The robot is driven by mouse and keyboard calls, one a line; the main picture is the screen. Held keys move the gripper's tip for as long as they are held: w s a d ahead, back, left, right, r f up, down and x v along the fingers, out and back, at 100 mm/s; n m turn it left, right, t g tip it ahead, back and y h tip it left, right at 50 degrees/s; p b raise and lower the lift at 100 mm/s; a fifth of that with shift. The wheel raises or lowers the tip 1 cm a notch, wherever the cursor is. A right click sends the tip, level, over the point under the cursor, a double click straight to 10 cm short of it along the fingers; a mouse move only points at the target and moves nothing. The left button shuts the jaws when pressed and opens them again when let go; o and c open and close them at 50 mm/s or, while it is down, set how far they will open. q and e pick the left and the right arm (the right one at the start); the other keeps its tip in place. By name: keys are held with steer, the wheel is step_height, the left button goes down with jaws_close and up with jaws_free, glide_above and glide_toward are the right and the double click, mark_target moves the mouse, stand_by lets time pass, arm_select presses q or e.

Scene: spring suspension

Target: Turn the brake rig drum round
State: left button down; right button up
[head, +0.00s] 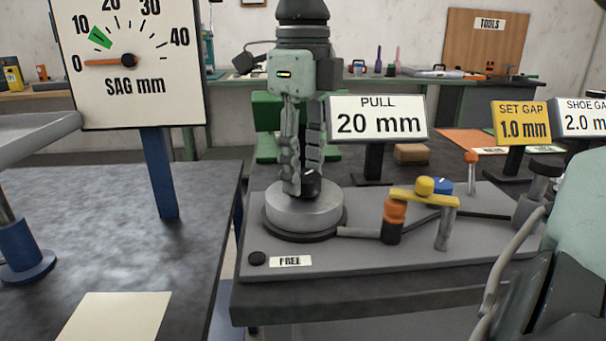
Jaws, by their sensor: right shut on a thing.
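The brake rig drum (303,212) is a squat grey metal cylinder on the grey base plate (370,258) of the rig. A black knob (312,184) stands on top of it. My right gripper (303,188) points straight down over the drum, and its fingers are shut on the knob. The fingers partly hide the knob. A small plate reading FREE (291,262) lies in front of the drum beside a black button (257,258). My left gripper is not in view.
Right of the drum are an orange-topped black post (393,220) and a yellow bar (425,198). A PULL 20 mm sign (378,120) stands behind. A SAG mm dial (128,62) stands left on a blue post. My own mint-coloured part fills the lower right.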

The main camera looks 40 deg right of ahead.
mark_target(304, 174)
steer(key=m+b, duration=0.2)
steer(key=m, duration=0.3)
steer(key=shift+d+m, duration=0.1)
steer(key=shift+m, duration=0.2)
steer(key=m+b, duration=0.1)
steer(key=m, duration=0.3)
steer(key=shift+b, duration=0.35)
steer(key=shift+m, duration=0.4)
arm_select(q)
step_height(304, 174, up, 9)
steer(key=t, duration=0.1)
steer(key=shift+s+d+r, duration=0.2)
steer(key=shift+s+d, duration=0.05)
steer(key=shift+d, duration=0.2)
arm_select(e)
steer(key=shift+m, duration=0.4)
steer(key=o, duration=1.2)
steer(key=shift+c, duration=0.2)
step_height(304, 174, up, 12)
